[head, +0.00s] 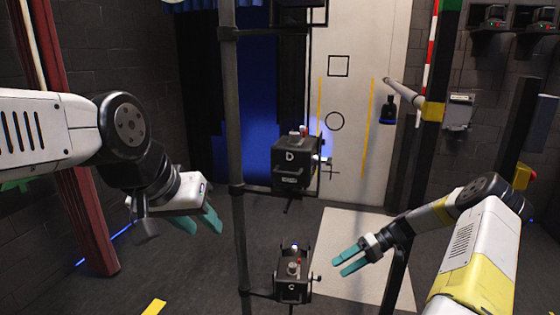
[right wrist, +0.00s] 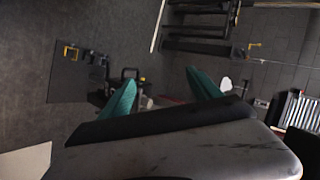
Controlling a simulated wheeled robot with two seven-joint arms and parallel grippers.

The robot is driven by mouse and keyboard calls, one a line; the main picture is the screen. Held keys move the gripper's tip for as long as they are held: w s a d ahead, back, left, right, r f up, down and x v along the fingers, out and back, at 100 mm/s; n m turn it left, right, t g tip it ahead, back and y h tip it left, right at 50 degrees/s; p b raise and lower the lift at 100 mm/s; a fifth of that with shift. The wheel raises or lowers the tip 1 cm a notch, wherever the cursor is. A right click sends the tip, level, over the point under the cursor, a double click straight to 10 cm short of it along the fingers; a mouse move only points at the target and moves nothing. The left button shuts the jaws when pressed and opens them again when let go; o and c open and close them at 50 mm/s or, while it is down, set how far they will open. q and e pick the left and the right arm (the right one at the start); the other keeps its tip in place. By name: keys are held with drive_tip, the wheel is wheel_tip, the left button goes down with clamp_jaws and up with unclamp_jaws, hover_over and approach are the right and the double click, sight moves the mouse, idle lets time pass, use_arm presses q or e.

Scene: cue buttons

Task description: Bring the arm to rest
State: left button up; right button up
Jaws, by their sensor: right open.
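My left gripper (head: 205,227) hangs at the left of the head view, with its two teal fingers apart and nothing between them. My right gripper (head: 338,264) is in the lower right of the head view, its teal fingers apart and empty, pointing left. It also shows in the right wrist view (right wrist: 165,92), with open space between the fingers. In the head view, the right fingertips appear a little to the right of the black box marked C (head: 291,291). No contact with the box is visible.
A black box marked D (head: 290,177) is above box C, beside a dark upright pole (head: 237,130). A red post (head: 75,150) stands at far left. A pale panel (head: 345,225) lies on the floor behind the right gripper. A blue-black lamp (head: 388,108) hangs at back right.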

drive_tip(key=s+a+r+t+h, duration=0.1)
drive_tip(key=s+a+r+h, duration=0.15)
drive_tip(key=r, duration=0.55)
drive_tip(key=s+a+r+m+h, duration=0.1)
drive_tip(key=s+r+h, duration=0.2)
drive_tip(key=r, duration=0.5)
drive_tip(key=s+a+r+t+h, duration=0.1)
drive_tip(key=s+r+h, duration=0.2)
drive_tip(key=r, duration=0.6)
drive_tip(key=s+a+r+m+t, duration=0.1)
drive_tip(key=s+r+t, duration=0.2)
drive_tip(key=s, duration=0.5)
drive_tip(key=s+a+r+m+t, duration=0.1)
drive_tip(key=s+r+m+t, duration=0.1)
drive_tip(key=s+r, duration=0.4)
drive_tip(key=s+t+h, duration=0.1)
drive_tip(key=s, duration=0.2)
drive_tip(key=shift+r, duration=0.15)
